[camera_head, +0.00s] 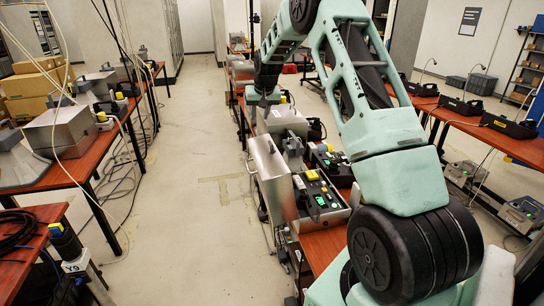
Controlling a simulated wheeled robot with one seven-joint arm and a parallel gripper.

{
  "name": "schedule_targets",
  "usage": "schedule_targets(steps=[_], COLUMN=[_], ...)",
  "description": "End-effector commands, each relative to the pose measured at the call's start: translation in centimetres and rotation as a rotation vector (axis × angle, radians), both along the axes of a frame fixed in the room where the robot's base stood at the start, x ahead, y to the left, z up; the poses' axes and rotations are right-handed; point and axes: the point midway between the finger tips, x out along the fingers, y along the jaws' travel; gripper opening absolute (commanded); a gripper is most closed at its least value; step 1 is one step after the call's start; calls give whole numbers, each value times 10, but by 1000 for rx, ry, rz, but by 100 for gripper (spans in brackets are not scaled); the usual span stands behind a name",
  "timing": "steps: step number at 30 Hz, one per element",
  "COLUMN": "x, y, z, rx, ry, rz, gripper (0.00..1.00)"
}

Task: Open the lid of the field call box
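A metal field call box (320,203) sits on the red-brown bench in front of me. Its silver lid (272,172) stands raised at the left side, and the panel with a green-lit display and a yellow part is exposed. Behind it is another silver box (284,121) with its top covered. I cannot tell for sure which box the task names. My arm reaches up, over and down to the far side of the bench. My gripper (264,99) is around the end of the arm, left of the rear silver box; its fingers are too small to make out.
A second dark device (331,160) with a yellow part sits right of the box. A left bench (72,172) holds metal boxes and loose cables. The floor aisle (195,190) between the benches is clear. A right bench (470,124) carries several black units.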

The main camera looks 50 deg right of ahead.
Motion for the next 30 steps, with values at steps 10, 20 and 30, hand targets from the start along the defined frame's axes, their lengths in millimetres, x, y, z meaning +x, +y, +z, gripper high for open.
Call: schedule_targets(steps=[10,20,30], x=[-30,-48,-50], y=[12,19,20], z=[72,117,123], rx=[-3,-1,0], ry=[-5,-2,0], rz=[0,1,0], gripper=[33,33,33])
